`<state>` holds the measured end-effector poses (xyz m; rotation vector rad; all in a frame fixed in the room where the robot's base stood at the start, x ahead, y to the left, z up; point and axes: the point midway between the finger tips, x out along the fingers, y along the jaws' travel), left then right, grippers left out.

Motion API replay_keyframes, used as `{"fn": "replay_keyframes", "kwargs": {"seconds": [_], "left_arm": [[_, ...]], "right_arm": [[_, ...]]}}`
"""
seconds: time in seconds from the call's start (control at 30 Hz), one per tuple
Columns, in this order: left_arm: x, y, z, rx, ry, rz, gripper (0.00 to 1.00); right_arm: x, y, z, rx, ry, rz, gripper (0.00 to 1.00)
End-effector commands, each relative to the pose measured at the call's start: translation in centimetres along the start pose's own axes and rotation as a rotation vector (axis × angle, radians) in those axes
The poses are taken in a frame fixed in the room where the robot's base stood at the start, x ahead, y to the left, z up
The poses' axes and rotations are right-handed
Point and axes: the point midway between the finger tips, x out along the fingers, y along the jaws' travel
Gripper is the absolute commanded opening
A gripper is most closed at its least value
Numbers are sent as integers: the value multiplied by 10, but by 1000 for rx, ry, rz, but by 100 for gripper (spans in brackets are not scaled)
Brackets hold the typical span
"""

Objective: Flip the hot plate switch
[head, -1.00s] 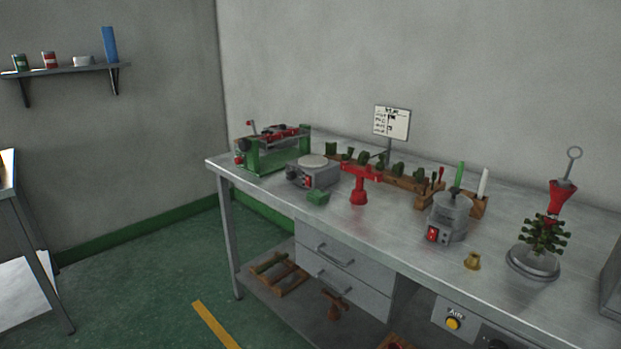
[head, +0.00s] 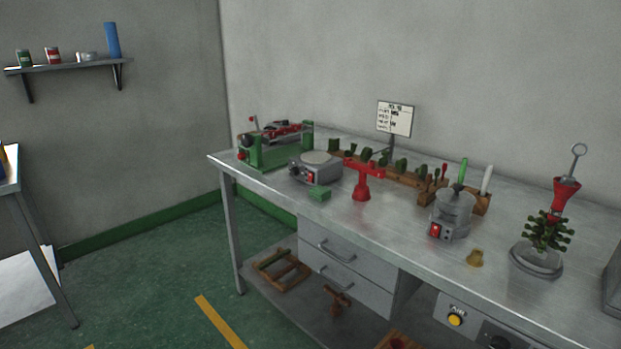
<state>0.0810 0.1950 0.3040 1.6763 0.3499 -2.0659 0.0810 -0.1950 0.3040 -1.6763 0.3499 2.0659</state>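The hot plate (head: 322,172) is a low grey box with a round pale disc on top, standing toward the left of the metal workbench. Its front has a small red switch (head: 309,177) and a dark knob. The switch is too small to tell its position. A grey pot-like device (head: 453,212) with a lid and its own red switch (head: 435,230) stands further right on the bench. Neither of my grippers is in the head view.
A green machine (head: 272,150) stands left of the hot plate. The metal workbench (head: 400,226) has drawers below. Green floor in front is clear.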

Motion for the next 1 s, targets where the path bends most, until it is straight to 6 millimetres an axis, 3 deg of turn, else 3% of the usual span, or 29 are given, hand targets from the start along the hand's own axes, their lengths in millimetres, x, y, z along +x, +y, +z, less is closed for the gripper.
{"fn": "replay_keyframes", "kwargs": {"seconds": [0.23,0.37,1.0], "left_arm": [[0,0,0,0,0,0,43],[0,0,0,0,0,0,0],[0,0,0,0,0,0,0]], "right_arm": [[0,0,0,0,0,0,43],[0,0,0,0,0,0,43],[0,0,0,0,0,0,43]]}}
